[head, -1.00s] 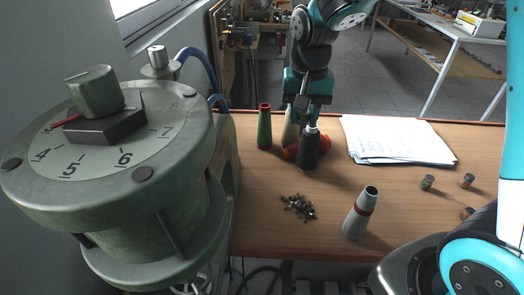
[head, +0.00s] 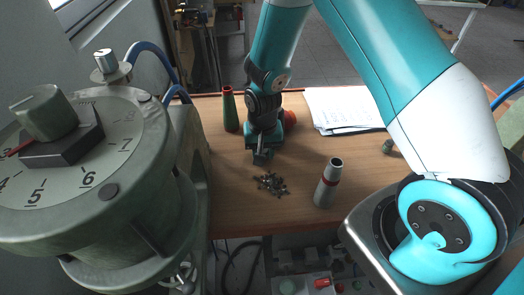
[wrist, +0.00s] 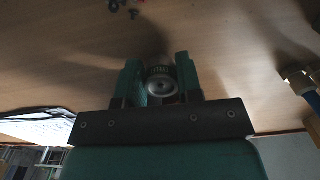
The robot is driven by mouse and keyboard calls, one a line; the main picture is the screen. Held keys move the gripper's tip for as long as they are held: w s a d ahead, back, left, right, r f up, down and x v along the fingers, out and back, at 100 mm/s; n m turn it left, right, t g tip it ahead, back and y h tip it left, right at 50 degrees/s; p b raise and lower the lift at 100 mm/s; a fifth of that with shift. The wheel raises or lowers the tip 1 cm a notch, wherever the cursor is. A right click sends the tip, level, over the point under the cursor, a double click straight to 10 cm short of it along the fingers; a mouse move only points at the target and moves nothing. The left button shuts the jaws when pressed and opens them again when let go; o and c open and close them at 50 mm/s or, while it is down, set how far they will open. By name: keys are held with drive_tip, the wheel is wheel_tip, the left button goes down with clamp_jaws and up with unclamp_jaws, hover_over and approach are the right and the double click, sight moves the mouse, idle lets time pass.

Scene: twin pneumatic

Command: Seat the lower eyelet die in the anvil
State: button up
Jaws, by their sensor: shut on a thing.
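My gripper (head: 261,158) hangs low over the tabletop, just behind a scatter of small metal pieces. In the wrist view, my gripper (wrist: 159,82) is shut on a small round grey metal piece (wrist: 160,88) with a dark centre hole, probably the lower eyelet die. Its end face points at the wrist camera, and the fingers press its two sides. In the head view the held piece is too small and covered to make out clearly. I cannot pick out the anvil in either view.
A large green machine with a numbered dial (head: 95,165) stands at the left. On the wooden table (head: 235,215) are a green bottle (head: 229,110), a grey red-banded bottle (head: 328,185), loose metal pieces (head: 271,184), papers (head: 335,105) and a small cylinder (head: 388,146). Free wood lies at the front.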

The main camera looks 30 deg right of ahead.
drive_tip(key=shift+f, duration=0.3)
drive_tip(key=shift+f, duration=0.2)
drive_tip(key=o, duration=1)
drive_tip(key=shift+r, duration=0.15)
